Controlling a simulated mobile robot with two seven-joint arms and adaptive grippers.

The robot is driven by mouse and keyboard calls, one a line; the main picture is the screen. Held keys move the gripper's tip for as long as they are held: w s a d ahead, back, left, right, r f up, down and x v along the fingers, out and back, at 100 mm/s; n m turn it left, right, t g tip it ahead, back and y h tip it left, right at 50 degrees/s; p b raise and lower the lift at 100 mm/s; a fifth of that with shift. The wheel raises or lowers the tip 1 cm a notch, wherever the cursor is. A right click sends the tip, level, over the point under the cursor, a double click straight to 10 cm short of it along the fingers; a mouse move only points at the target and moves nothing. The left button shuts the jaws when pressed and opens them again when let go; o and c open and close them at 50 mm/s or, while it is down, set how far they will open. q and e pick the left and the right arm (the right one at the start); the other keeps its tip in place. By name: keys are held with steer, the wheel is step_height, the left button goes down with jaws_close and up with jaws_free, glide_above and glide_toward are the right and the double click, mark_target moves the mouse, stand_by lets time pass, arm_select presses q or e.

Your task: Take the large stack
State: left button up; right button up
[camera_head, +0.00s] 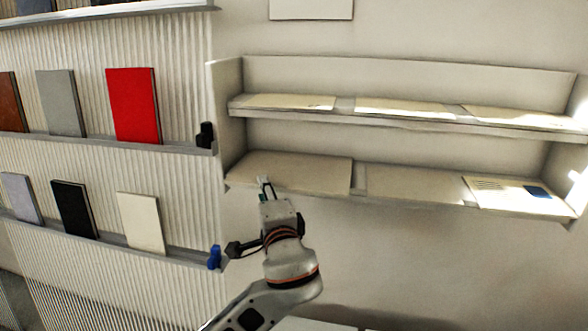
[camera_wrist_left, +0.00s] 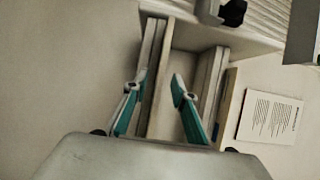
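The largest flat tan stack (camera_head: 295,172) lies at the left end of the lower shelf, its front edge near the shelf lip. My left gripper (camera_head: 265,183) is at that front edge, close to the stack's left part. In the left wrist view the two green-sided fingers of my left gripper (camera_wrist_left: 160,84) stand apart, with a tan board edge (camera_wrist_left: 158,112) running between them. I cannot tell whether either finger touches it. My right gripper is not in view.
The lower shelf (camera_head: 400,200) also holds a tan stack (camera_head: 410,184) and a sheet with a blue patch (camera_head: 500,192). The upper shelf holds several thin stacks. A ribbed rack with a red book (camera_head: 133,105) stands left. A printed page (camera_wrist_left: 268,117) shows in the wrist view.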

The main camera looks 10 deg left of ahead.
arm_select(q)
steer(key=x, duration=0.4)
steer(key=shift+p, duration=0.3)
jaws_close()
steer(key=shift+r, duration=0.1)
steer(key=shift+r, duration=0.15)
